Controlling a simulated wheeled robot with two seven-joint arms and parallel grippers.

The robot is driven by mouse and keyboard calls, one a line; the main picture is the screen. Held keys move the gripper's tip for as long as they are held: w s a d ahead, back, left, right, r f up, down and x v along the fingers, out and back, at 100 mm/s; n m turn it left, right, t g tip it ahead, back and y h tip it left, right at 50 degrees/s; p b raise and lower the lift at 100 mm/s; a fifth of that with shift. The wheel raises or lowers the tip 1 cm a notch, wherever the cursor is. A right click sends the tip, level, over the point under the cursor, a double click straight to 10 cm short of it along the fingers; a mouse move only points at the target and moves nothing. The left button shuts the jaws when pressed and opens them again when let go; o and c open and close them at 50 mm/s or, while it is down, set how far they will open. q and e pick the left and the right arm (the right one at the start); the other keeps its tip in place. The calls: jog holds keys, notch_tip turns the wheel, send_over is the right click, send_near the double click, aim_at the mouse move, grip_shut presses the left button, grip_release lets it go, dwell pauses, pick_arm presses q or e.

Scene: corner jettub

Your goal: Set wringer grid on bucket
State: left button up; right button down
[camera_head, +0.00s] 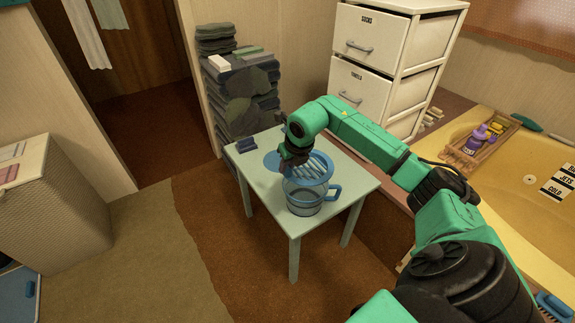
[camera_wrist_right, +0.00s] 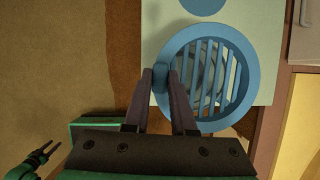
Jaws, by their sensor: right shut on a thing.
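The blue wringer grid (camera_head: 318,169), a round ring with parallel slats, is above the bucket in the head view, its far side raised. My right gripper (camera_head: 288,163) is shut on the tab at the grid's left edge. In the right wrist view, the fingertips (camera_wrist_right: 161,78) pinch that tab, and the grid's rim (camera_wrist_right: 240,84) fills the middle right. The blue-grey bucket (camera_head: 303,200) stands upright on the small table, its handle to the right. I cannot tell whether grid and bucket touch. My left gripper (camera_wrist_right: 46,152) shows small and apparently open at the wrist view's lower left.
The pale table (camera_head: 350,172) also holds a flat blue disc (camera_head: 271,160) and a dark blue block (camera_head: 246,145). Stacked folded cloths (camera_head: 240,100) and white drawers (camera_head: 362,85) stand behind. A yellow tub (camera_head: 520,170) is at right.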

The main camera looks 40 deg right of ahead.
aim_at(289, 179)
jog(key=shift+f+b, duration=2.85)
jog(key=shift+f, duration=0.95)
jog(key=c, duration=0.7)
grip_release()
jog(key=shift+o, duration=0.2)
